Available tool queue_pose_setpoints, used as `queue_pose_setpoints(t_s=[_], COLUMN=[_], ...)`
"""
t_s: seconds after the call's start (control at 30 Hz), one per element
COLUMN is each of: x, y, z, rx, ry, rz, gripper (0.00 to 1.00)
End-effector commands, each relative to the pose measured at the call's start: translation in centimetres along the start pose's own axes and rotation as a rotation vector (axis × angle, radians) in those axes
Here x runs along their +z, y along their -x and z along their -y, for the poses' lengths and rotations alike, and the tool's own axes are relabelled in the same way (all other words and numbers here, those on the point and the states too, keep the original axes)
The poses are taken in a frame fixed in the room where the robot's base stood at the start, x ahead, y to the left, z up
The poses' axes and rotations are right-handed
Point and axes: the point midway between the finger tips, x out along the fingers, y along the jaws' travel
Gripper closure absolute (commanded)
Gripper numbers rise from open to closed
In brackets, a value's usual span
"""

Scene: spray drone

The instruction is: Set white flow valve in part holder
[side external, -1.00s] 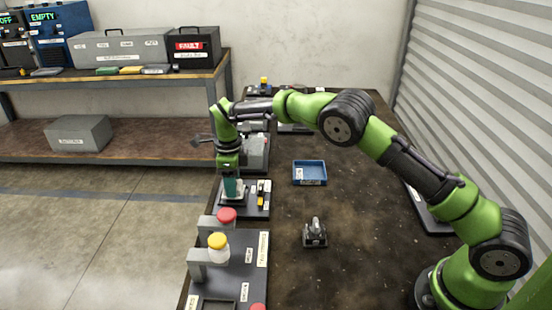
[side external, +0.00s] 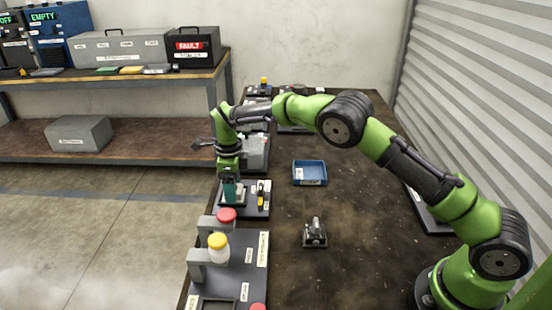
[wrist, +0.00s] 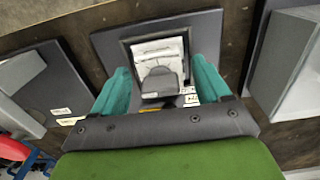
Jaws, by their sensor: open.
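My gripper (wrist: 161,76) is open, its two teal fingers standing apart on either side of a white part with a dark grey block on top, which looks like the white flow valve (wrist: 157,48). The valve sits within a black square frame (wrist: 127,62) on a dark plate (wrist: 106,42), which looks like the part holder. In the side external view, my gripper (side external: 233,190) is low over the dark labelled plate (side external: 257,211) at the table's left edge. The fingers hide most of the valve there, and I cannot tell whether they touch it.
A yellow and black part (side external: 261,196) stands just right of my gripper. A panel with red and yellow buttons (side external: 255,275) is in front. A blue tray (side external: 310,173) and a small dark metal part (side external: 315,233) are on the table.

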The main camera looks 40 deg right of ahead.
Motion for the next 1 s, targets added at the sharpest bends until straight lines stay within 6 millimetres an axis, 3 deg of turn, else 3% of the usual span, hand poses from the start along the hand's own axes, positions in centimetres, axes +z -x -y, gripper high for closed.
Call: queue_pose_setpoints(t_s=[0.4,0.73,0.87,1.0], x=[0.1,-0.2,-1.9,-5.5], y=[8.2,12.3,15.0,19.7], z=[0.1,0.1,0.3,-0.2], rx=[-0.005,-0.003,-0.008,-0.040], ry=[0.001,0.013,0.112,0.348], rz=[0.005,0.008,0.051,0.141], gripper=[0.24,0.24,0.24,0.24])
